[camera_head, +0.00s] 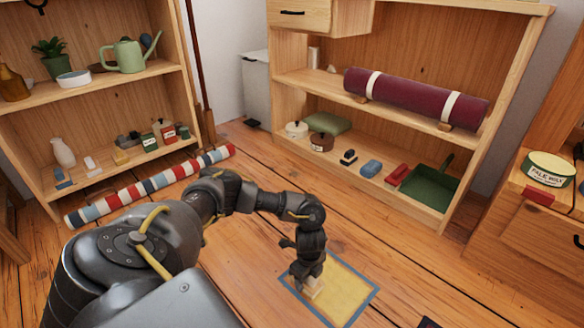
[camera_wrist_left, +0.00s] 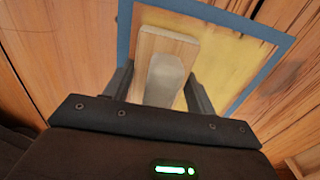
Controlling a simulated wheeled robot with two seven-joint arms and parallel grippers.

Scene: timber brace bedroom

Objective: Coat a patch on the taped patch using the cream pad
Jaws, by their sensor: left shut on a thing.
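The taped patch (camera_head: 347,290) is a yellow area on the plank floor, framed by blue tape. It also shows in the left wrist view (camera_wrist_left: 228,62), where the yellow looks uneven, with brownish streaks near the top right. My left gripper (camera_head: 308,277) is over the left part of the patch, shut on the cream pad (camera_head: 314,290). In the left wrist view the pad (camera_wrist_left: 148,50) is a pale wooden block with a grey grip between the fingers. Its underside is hidden, and I cannot tell whether it touches the floor. My right gripper is not in view.
A Pale Wax tin (camera_head: 548,170) and a red block (camera_head: 538,196) sit on the right cabinet. A green dustpan (camera_head: 428,187) and several small items fill the low back shelf. A striped roll (camera_head: 150,185) lies on the floor at left. Floor behind the patch is clear.

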